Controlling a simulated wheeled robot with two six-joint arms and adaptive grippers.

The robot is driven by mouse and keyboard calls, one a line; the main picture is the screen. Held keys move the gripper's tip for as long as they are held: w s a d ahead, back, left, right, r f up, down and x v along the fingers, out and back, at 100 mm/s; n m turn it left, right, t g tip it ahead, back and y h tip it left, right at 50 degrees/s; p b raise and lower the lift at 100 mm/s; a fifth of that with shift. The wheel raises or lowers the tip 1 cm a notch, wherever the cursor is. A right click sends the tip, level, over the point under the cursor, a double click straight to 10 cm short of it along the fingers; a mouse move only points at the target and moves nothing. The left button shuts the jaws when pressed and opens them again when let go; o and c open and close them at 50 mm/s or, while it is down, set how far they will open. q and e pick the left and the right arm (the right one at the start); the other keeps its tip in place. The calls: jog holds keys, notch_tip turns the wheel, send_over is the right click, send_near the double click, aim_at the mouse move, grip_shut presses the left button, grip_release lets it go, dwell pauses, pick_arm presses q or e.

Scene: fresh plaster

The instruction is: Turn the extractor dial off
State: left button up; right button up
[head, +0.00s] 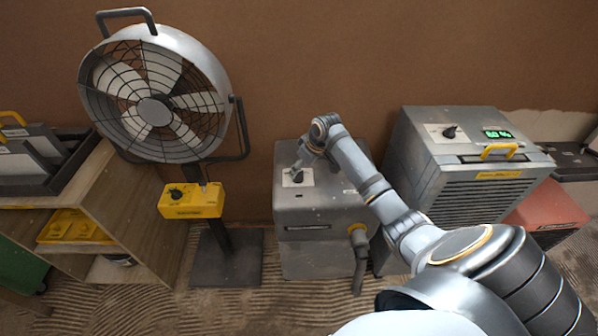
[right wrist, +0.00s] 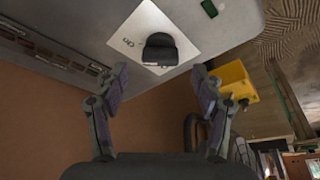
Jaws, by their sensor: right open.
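The extractor (head: 322,212) is a grey metal box on the floor in the middle of the head view, with a hose fitting at its lower right. Its black dial (head: 297,175) sits on a white plate on the top face. In the right wrist view the dial (right wrist: 160,50) is upper centre, with small lettering on the plate beside it, hard to read. My right gripper (head: 301,165) is just above and behind the dial in the head view. In the right wrist view its open fingers (right wrist: 160,82) point toward the dial, empty, not closed on it. My left gripper is out of view.
A big fan (head: 155,108) with a yellow control box (head: 191,201) stands left. A grey dehumidifier-like unit (head: 470,160) with its own black knob and green display stands right, close to my arm. A wooden shelf (head: 140,215) is far left. The brown wall is behind.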

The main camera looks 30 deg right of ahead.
aim_at(299, 174)
jog(key=shift+x, duration=1.6)
jog(key=c, duration=1.2)
